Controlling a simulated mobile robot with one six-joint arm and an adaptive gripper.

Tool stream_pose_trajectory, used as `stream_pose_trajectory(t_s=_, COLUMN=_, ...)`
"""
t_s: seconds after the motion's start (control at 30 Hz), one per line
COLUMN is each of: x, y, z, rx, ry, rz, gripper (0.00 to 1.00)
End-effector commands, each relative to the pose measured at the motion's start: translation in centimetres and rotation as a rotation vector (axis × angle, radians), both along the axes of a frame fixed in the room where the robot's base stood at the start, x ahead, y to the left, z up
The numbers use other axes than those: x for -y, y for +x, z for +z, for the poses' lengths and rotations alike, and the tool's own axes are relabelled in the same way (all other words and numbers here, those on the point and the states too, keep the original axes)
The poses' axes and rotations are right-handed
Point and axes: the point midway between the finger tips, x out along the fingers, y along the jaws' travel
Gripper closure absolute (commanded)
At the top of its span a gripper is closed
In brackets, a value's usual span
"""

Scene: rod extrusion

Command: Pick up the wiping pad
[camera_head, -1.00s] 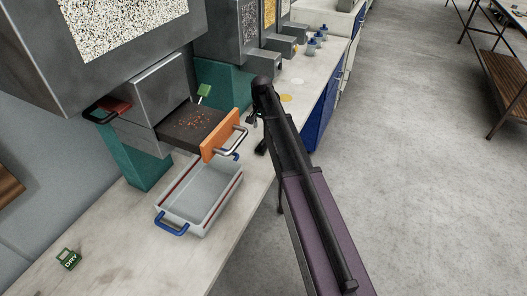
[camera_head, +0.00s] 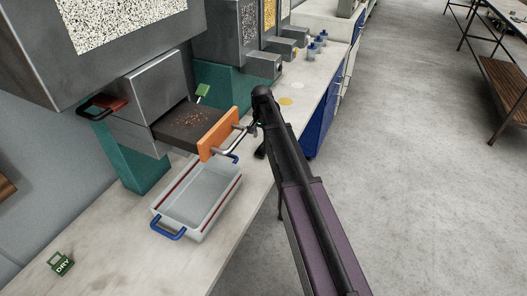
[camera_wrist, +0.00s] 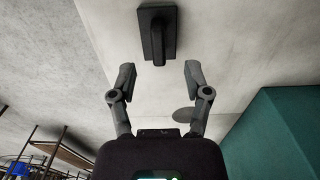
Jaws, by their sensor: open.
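The wiping pad appears to be the dark rectangular block with a raised grip bar (camera_wrist: 157,35), lying on the pale counter in the wrist view. My gripper (camera_wrist: 158,76) is open and empty, its two fingers spread wide. In that view the pad lies just beyond the fingertips, roughly centred between them and not between the jaws. In the head view my gripper (camera_head: 256,139) is small and dark beside the drawer handle. I cannot clearly make out the pad there; my arm covers part of that area.
An open drawer with an orange front (camera_head: 218,137) and metal handle holds reddish crumbs. A grey tray with blue handles (camera_head: 198,202) stands below it. A green DRY tag (camera_head: 60,263) lies on the counter. A teal panel (camera_wrist: 276,137) is at right in the wrist view.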

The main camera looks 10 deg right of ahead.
Motion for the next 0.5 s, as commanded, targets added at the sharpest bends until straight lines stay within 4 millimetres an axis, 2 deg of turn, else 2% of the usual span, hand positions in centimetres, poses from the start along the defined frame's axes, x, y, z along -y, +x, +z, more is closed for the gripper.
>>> stream_pose_trajectory(t_s=0.17, x=0.0, y=0.0, z=-0.6, rx=0.000, ry=0.000, rz=0.000, gripper=0.37)
stream_pose_trajectory(t_s=0.5, x=0.2, y=-0.1, z=-3.1, rx=0.000, ry=0.000, rz=0.000, gripper=0.37)
